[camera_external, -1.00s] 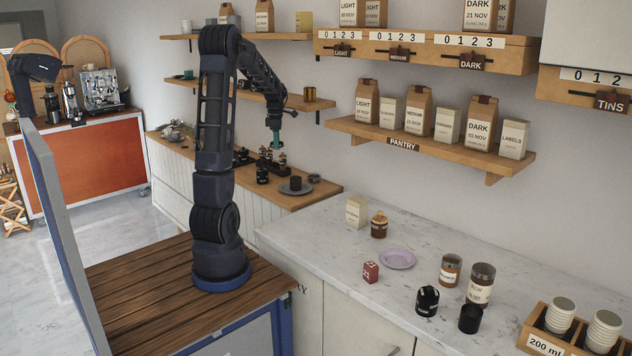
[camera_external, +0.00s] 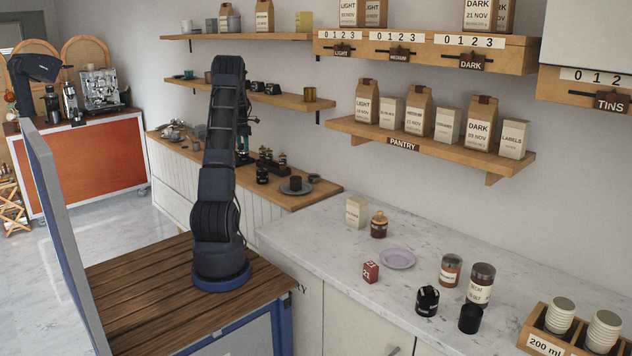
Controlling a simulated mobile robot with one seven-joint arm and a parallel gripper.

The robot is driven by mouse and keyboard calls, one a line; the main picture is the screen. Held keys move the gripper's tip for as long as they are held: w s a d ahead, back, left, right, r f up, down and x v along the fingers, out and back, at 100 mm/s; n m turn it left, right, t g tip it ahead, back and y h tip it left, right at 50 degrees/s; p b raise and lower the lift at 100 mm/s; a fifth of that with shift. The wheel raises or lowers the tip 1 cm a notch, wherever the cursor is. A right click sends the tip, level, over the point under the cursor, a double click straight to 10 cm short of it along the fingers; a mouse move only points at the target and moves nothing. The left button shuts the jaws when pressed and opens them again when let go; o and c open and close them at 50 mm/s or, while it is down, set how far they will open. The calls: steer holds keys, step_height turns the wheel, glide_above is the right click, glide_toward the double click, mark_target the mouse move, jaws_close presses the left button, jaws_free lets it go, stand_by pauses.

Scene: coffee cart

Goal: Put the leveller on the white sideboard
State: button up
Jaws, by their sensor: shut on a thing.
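The white sideboard (camera_external: 178,178) has panelled fronts and a wooden top, and stands along the back wall. My gripper (camera_external: 243,150) is partly hidden behind my own arm, low over the left-middle of the sideboard top. It is shut on a small dark thing, probably the leveller, which is too small and too covered to make out. I cannot tell whether that thing touches the top.
A dark rack (camera_external: 271,163) with several small tools stands right of my gripper. A black canister (camera_external: 262,175) and a dark cup (camera_external: 295,183) on a grey saucer are nearer. Bowls (camera_external: 172,131) fill the far left end. A shelf (camera_external: 290,101) hangs above.

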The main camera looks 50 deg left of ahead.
steer(key=a, duration=0.1)
steer(key=a+f, duration=0.1)
steer(key=shift+a+f+n, duration=0.25)
steer(key=shift+a+n, duration=0.05)
steer(key=shift+a, duration=0.05)
step_height(320, 180, down, 10)
steer(key=shift+s+r, duration=0.1)
stand_by(0.3)
steer(key=o, duration=1.2)
steer(key=shift+c, duration=0.2)
step_height(320, 180, up, 12)
